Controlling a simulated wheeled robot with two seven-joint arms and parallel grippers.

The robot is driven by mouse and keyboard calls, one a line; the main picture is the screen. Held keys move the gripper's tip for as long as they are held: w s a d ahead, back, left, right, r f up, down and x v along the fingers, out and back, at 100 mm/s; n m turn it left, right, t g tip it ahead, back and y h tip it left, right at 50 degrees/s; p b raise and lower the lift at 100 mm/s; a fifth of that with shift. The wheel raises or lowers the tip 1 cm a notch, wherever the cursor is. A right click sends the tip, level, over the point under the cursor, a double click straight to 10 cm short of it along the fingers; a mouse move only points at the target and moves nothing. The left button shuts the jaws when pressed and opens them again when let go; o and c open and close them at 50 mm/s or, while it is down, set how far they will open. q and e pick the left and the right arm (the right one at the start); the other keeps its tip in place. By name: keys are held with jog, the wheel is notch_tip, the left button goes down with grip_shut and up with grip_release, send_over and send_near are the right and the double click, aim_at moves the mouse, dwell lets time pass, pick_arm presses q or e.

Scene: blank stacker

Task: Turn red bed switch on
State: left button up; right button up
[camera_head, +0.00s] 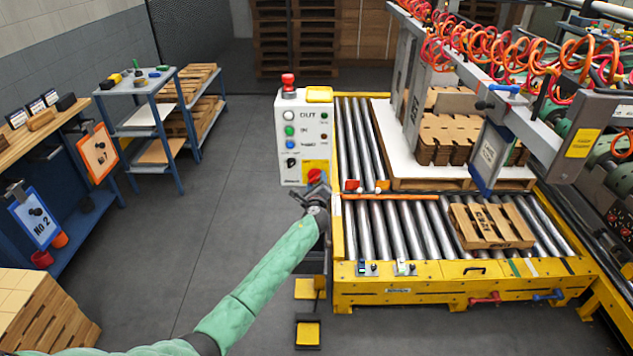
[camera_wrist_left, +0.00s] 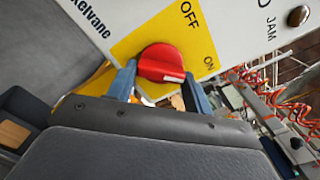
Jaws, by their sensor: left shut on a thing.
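The red switch is a round red knob (camera_wrist_left: 162,60) on a yellow plate marked OFF and ON, on the white control panel (camera_wrist_left: 240,30). A white mark shows at the knob's lower right; I cannot tell clearly which label it points to. In the head view the knob (camera_head: 315,176) sits low on the panel, just beyond my left gripper (camera_head: 312,194). In the left wrist view my left gripper (camera_wrist_left: 160,88) is shut on the knob, one blue finger on each side. My right gripper is not in view.
The panel stands at the left end of a yellow-framed roller conveyor (camera_head: 400,290). A wooden pallet (camera_head: 490,225) lies on the rollers. A red emergency button (camera_head: 288,82) tops the panel. Grey floor (camera_head: 170,240) to the left is clear, with a shelf cart (camera_head: 150,105) beyond.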

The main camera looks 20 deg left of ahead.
pick_arm(q)
jog(key=shift+f, duration=0.15)
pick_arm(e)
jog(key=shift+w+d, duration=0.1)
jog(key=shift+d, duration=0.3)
pick_arm(q)
jog(key=o, duration=1)
jog(key=shift+d, duration=0.1)
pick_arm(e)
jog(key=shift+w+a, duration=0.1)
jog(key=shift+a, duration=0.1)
pick_arm(q)
jog(key=b+v, duration=0.2)
jog(key=v, duration=0.5)
jog(key=shift+s+d, duration=0.1)
jog(key=shift+s, duration=0.3)
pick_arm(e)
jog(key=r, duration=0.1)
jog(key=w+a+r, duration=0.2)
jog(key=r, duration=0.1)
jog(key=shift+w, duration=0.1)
